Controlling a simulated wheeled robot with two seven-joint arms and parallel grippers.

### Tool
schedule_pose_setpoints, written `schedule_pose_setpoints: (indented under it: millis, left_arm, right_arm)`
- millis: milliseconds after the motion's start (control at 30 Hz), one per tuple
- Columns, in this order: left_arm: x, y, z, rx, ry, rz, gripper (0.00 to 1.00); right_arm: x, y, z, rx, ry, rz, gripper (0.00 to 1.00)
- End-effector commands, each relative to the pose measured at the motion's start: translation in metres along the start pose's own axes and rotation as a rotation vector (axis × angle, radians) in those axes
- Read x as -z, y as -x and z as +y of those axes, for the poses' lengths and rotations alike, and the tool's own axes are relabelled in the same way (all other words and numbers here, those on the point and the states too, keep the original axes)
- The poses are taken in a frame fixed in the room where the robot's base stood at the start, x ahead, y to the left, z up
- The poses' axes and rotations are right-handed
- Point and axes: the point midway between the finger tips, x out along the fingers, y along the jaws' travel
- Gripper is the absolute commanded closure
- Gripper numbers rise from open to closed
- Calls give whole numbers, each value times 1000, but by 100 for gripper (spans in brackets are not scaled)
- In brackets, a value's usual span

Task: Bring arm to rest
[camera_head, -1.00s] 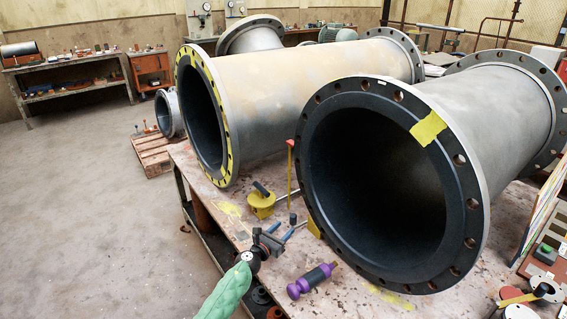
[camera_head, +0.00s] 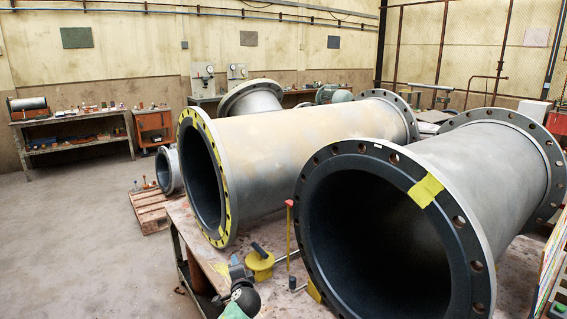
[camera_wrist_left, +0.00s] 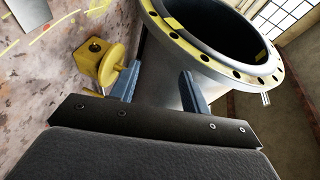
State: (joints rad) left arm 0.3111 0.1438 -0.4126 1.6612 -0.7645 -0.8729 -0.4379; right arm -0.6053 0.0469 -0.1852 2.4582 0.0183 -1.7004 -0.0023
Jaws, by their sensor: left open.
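My left gripper (camera_head: 240,274) is low in the head view, at the front edge of the table, left of the nearer pipe. In the left wrist view its two blue-grey fingers (camera_wrist_left: 160,88) stand apart with nothing between them. A yellow device with a dark handle (camera_head: 260,262) sits on the table just beyond the gripper. It also shows left of the fingers in the wrist view (camera_wrist_left: 100,62). My right gripper is not in view.
Two large flanged pipes, one nearer (camera_head: 440,190) and one farther (camera_head: 300,150), fill the table (camera_head: 200,237). A red-topped yellow post (camera_head: 289,228) stands between them. A pallet (camera_head: 150,208) lies at left. Floor at left (camera_head: 70,240) is clear.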

Motion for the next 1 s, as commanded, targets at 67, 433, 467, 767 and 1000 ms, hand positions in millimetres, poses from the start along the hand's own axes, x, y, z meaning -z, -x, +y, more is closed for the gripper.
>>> schedule_pose_setpoints:
  millis: [67,433,467,767,1000]
  left_arm:
    - [-12,21,-5,-80,181,-61,53]
    - [-68,194,44,-601,815,-352,53]
    - [-72,209,50,-637,835,-366,53]
    - [-106,332,82,-896,923,-420,53]
    - [-136,403,106,-984,961,-454,53]
  right_arm:
    - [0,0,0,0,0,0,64]
    - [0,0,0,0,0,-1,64]
    - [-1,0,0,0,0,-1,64]
    - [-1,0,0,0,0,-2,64]
    - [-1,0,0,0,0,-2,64]
